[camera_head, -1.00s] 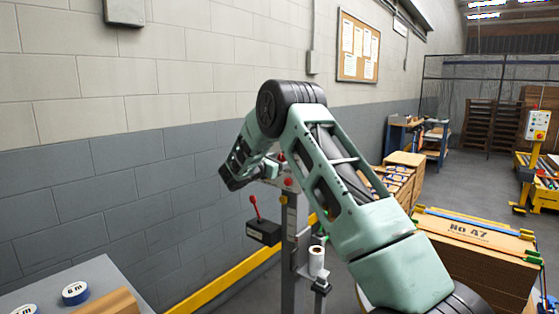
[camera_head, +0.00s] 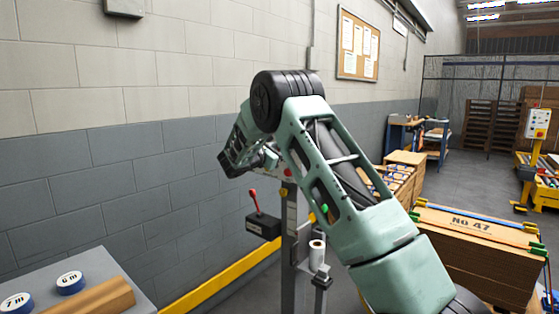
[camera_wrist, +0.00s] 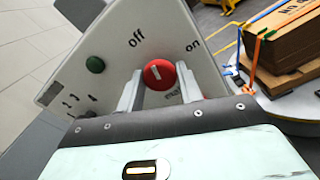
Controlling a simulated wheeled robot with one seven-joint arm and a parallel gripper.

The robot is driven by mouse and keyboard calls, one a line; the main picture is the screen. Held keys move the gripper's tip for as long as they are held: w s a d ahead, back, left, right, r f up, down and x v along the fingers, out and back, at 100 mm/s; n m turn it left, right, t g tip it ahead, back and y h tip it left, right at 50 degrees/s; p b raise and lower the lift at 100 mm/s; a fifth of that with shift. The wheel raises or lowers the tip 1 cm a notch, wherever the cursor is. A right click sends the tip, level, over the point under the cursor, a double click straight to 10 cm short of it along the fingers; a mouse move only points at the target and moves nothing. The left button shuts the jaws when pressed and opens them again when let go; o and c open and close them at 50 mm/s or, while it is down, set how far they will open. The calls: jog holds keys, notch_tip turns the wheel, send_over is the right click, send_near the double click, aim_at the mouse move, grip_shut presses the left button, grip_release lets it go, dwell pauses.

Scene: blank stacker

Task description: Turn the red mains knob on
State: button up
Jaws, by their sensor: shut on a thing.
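The red mains knob (camera_wrist: 159,74) is on a pale, tilted panel (camera_wrist: 118,62) in the wrist view. Its white pointer line leans slightly up and left, toward the "off" label; "on" is printed up and right of the knob. The label below the knob is partly hidden by a finger. My gripper (camera_wrist: 160,82) is shut on the knob, one grey finger on each side. In the head view my arm covers most of the panel and gripper, with a small bit of red showing beside the arm.
A green button (camera_wrist: 95,65) and a row of digits are on the panel's left. In the head view a black box (camera_head: 263,226) with a red lever (camera_head: 255,200) sits below the panel on a grey post. Strapped stacks of boards (camera_head: 475,240) stand at right.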

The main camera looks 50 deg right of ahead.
jog(key=m+b, duration=1.5)
jog(key=b, duration=0.7)
jog(key=shift+f+b, duration=0.15)
jog(key=shift+b, duration=0.25)
jog(key=shift+m, duration=0.4)
jog(key=o, duration=1)
jog(key=shift+a, duration=0.1)
jog(key=a, duration=0.5)
jog(key=s+a, duration=0.1)
jog(key=a, duration=1.1)
jog(key=shift+s+a, duration=0.15)
jog(key=shift+s, duration=0.05)
